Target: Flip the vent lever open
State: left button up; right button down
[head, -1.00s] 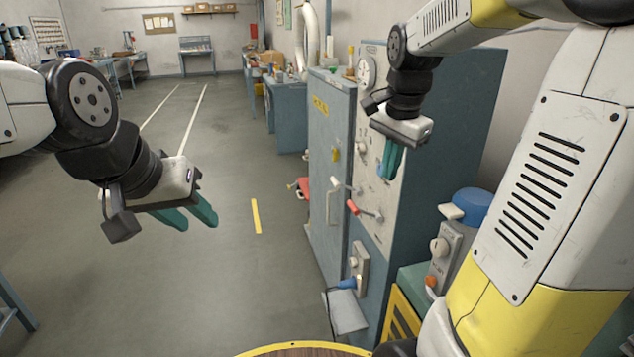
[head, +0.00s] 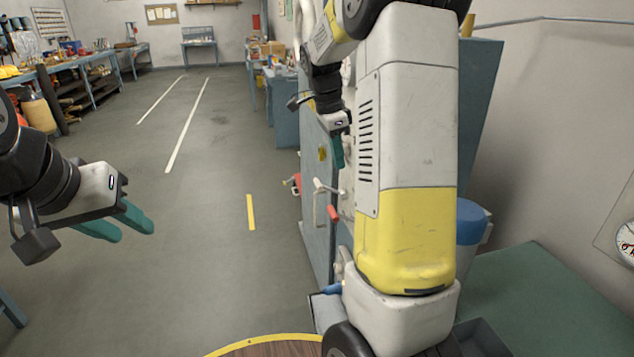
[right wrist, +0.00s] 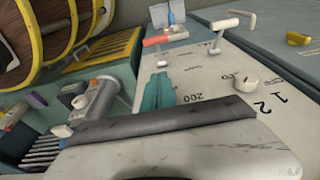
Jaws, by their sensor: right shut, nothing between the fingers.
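A red-gripped lever (head: 333,212) sticks out of the pale front panel of the tall blue cabinet; its grip also shows in the right wrist view (right wrist: 157,40). A second lever with a white bar grip (right wrist: 225,24) stands on the same panel. I cannot read which one is the vent lever. My right gripper (head: 338,152) is shut and empty above the red-gripped lever in the head view. In the right wrist view its fingers (right wrist: 158,90) are together over the panel, apart from both levers. My left gripper (head: 125,226) is open and empty over the floor.
The cabinet door (head: 316,190) is left of the panel, with a pale handle. My right arm hides most of the panel in the head view. A pale pointer knob (right wrist: 245,84) is on the panel. A green-topped surface (head: 540,290) is at right.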

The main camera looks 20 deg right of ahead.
send_over(332, 211)
jog(key=d, duration=0.3)
notch_tip(332, 211, down, 10)
jog(key=shift+a+f, duration=0.85)
jog(key=shift+f, duration=0.3)
jog(key=shift+a+f, duration=0.2)
jog(key=shift+f, duration=0.1)
jog(key=shift+a, duration=0.15)
jog(key=shift+a+f+h, duration=0.6)
jog(key=shift+a+h, duration=0.05)
jog(key=shift+h, duration=0.15)
notch_tip(332, 211, down, 11)
jog(key=a+h, duration=0.2)
jog(key=h, duration=0.4)
jog(key=shift+a, duration=0.2)
jog(key=shift+w, duration=0.1)
